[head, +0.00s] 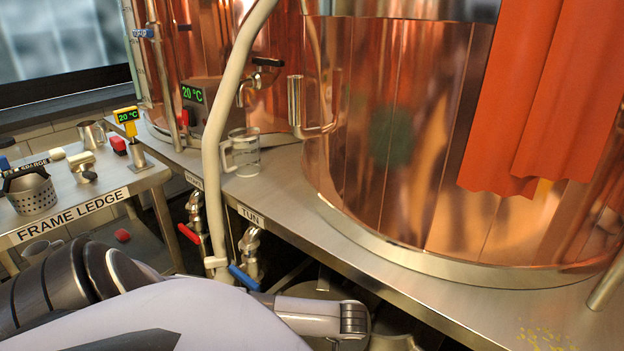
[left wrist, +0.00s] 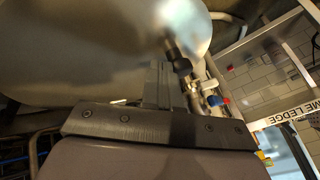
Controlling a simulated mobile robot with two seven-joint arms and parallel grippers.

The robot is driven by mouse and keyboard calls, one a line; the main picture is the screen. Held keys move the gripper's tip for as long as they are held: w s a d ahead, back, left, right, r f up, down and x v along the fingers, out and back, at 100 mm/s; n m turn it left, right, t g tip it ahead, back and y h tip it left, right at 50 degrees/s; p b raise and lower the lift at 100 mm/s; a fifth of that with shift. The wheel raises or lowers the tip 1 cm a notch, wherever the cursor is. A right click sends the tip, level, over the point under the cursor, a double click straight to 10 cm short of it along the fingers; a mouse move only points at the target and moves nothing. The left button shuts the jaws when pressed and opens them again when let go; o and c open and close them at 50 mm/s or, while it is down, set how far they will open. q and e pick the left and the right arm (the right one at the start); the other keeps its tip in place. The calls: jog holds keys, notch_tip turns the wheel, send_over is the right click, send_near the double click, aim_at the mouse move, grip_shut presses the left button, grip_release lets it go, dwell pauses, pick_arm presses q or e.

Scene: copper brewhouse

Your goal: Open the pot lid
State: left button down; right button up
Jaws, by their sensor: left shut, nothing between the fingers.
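I cannot tell whether the fingers touch the metal. In the head view my left arm reaches in from the lower left, under the bench edge, and its gripper is hidden. A pale rounded metal edge (head: 392,343) shows low beneath the bench. My right gripper is in neither view.
A steel bench (head: 440,300) carries large copper vessels (head: 400,130) and a glass jug (head: 243,155). A pale hose (head: 212,150) hangs down near my arm. Valves with red (head: 188,233) and blue (head: 243,278) levers sit below the edge. A ledge table (head: 85,205) holds small items at left.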

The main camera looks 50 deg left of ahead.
pick_arm(q)
jog(key=s+a+p, duration=0.1)
jog(key=s+a+m+p, duration=0.1)
jog(key=p, duration=0.1)
jog(key=s+a+m+t+p, duration=0.1)
jog(key=a+p, duration=0.1)
jog(key=shift+s+r, duration=0.2)
jog(key=shift+r, duration=0.1)
jog(key=shift+m+t, duration=0.4)
jog(key=shift+m, duration=0.1)
jog(key=a, duration=0.1)
jog(key=s+a+p, duration=0.2)
jog(key=a, duration=0.1)
jog(key=shift+f, duration=0.15)
jog(key=shift+a+f, duration=0.15)
jog(key=shift+a, duration=0.05)
